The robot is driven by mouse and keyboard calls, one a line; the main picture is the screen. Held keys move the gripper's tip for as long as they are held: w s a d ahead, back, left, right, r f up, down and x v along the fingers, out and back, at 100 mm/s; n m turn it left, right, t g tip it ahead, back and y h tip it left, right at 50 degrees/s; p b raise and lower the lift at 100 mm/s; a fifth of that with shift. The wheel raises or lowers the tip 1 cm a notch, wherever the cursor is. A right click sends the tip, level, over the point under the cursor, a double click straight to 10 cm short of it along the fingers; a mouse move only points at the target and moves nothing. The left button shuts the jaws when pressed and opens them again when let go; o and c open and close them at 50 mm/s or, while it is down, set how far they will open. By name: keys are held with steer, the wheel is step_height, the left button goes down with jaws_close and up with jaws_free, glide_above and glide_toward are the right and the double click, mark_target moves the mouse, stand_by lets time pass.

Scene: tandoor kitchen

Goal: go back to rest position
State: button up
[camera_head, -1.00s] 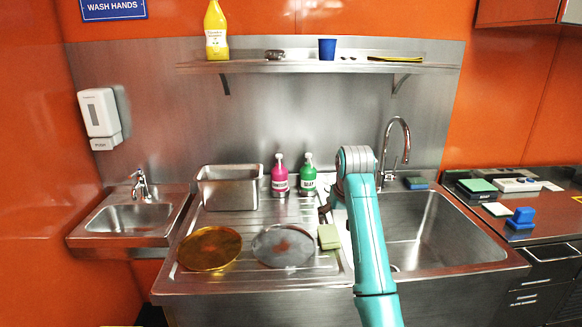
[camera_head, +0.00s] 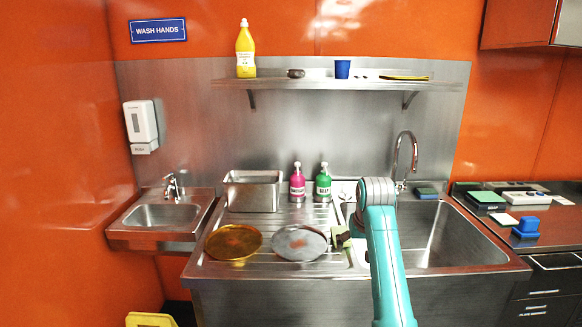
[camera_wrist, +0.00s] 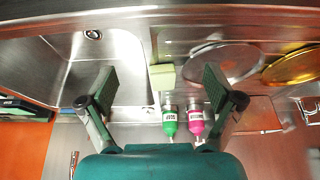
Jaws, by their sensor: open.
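My gripper (camera_wrist: 160,80) is open in the wrist view, with its two dark pads wide apart and nothing clasped between them. A green sponge (camera_wrist: 162,77) shows in the gap, apart from both pads, beyond the gripper on the strip between sink basin and drainboard. In the head view the sponge (camera_head: 341,238) is partly covered by my arm beside the silver plate. My teal arm reaches up from the bottom edge in front of the sink, and my fingers are mostly hidden there.
A gold plate (camera_head: 233,242) and silver plate (camera_head: 300,243) lie on the drainboard. Pink (camera_head: 297,186) and green (camera_head: 323,186) bottles and a metal bin (camera_head: 252,192) stand behind. The large basin (camera_head: 440,235) is at right. A yellow object (camera_head: 150,320) is on the floor.

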steer(key=s+f+t, duration=0.1)
steer(key=s+f, duration=0.4)
steer(key=f, duration=0.7)
steer(key=s+f+t, duration=0.1)
steer(key=s+f, duration=0.4)
steer(key=f, duration=0.7)
steer(key=s+f+t, duration=0.1)
steer(key=s+f, duration=0.4)
steer(key=s, duration=0.4)
steer(key=s+f+t, duration=0.2)
steer(key=s+f, duration=0.4)
steer(key=s, duration=0.3)
steer(key=s+r+t, duration=0.2)
steer(key=s+r, duration=0.1)
steer(key=s, duration=1.9)
steer(key=s+r+t, duration=0.3)
steer(key=s+r, duration=1.3)
steer(key=r, duration=0.1)
steer(key=shift+s, duration=0.35)
